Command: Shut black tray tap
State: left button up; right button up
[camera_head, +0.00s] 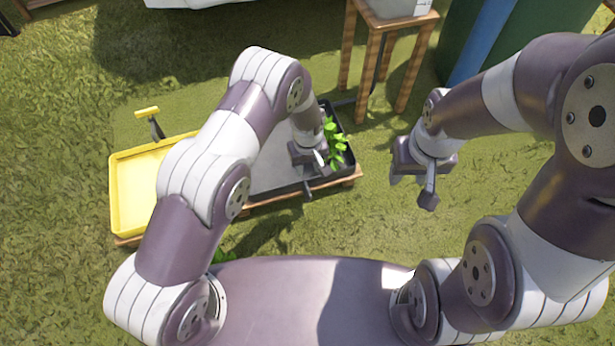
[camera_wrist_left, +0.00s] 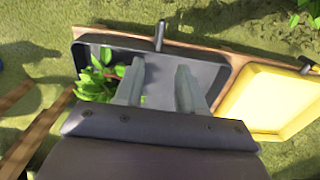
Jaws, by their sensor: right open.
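The black tray (camera_head: 345,130) sits on a low wooden stand, with green leafy plants (camera_head: 333,140) at its right end. A short dark lever, which looks like its tap (camera_head: 307,190), sticks out at the near edge; it also shows in the left wrist view (camera_wrist_left: 160,36). My left gripper (camera_head: 310,158) is above the black tray, beside the plants. In the left wrist view its two fingers (camera_wrist_left: 160,88) are apart with nothing between them, short of the lever. My right gripper (camera_head: 410,190) is open and empty, right of the tray over grass.
A yellow tray (camera_head: 115,190) adjoins the black one, partly hidden by my left arm. A yellow-handled lever (camera_head: 148,112) stands behind it. A wooden table (camera_head: 372,22) with a grey container (camera_head: 398,8) stands behind. Grass at the far left is clear.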

aim_at(307, 189)
pick_arm(q)
notch_tip(307, 189, down, 13)
jog(key=b, duration=0.7)
jog(key=shift+r, duration=0.2)
grip_shut()
